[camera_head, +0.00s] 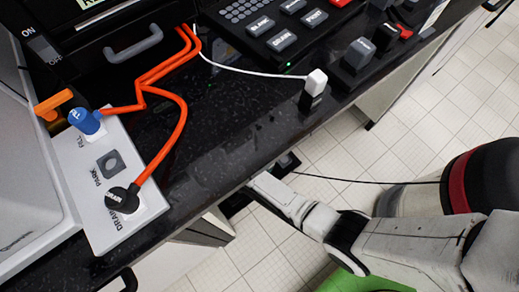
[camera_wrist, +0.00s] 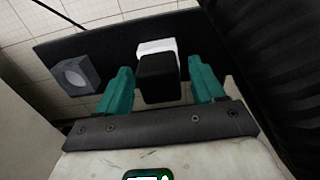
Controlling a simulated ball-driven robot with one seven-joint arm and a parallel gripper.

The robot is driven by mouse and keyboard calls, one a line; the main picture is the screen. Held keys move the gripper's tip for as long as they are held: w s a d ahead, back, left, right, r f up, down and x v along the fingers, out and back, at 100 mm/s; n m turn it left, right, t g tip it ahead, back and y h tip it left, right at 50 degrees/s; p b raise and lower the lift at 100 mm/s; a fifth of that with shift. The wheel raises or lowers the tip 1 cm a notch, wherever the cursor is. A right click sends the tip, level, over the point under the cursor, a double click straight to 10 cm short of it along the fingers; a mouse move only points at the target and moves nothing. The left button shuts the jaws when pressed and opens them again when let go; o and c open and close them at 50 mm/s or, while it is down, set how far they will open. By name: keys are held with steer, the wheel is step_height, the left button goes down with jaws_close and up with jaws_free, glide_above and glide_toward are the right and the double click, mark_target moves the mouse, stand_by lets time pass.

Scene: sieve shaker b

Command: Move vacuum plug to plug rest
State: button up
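In the wrist view my gripper (camera_wrist: 162,82) is open, its two teal fingers on either side of a black block with a white back part (camera_wrist: 158,72). A gap shows between the block and each finger. The block sits against a dark panel, to the right of a grey square piece with a round recess (camera_wrist: 76,75). Which of these is the vacuum plug and which the plug rest, I cannot tell for sure. In the head view my wrist reaches just under the counter's front edge, near a small dark plate (camera_head: 286,165); the fingertips are hidden there.
A white plug (camera_head: 316,81) with a white cord stands at the edge of the black counter (camera_head: 240,135). A grey FILL/PARK/DRAIN panel (camera_head: 84,165) carries a blue plug (camera_head: 85,121) and a black plug (camera_head: 122,199) with orange hoses. A thin black cable (camera_head: 360,181) crosses above the tiled floor.

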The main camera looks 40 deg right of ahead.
jaws_close()
steer(key=shift+r+p, duration=2.95)
steer(key=shift+r, duration=0.05)
steer(key=shift+r+p, duration=1.55)
steer(key=shift+p, duration=0.05)
steer(key=shift+d+f+b, duration=0.2)
steer(key=shift+d+b, duration=0.05)
steer(key=shift+b, duration=0.1)
steer(key=d+f+b, duration=0.1)
steer(key=d+b, duration=0.5)
steer(key=d, duration=0.5)
steer(key=shift+d+f, duration=0.25)
steer(key=shift+f, duration=0.1)
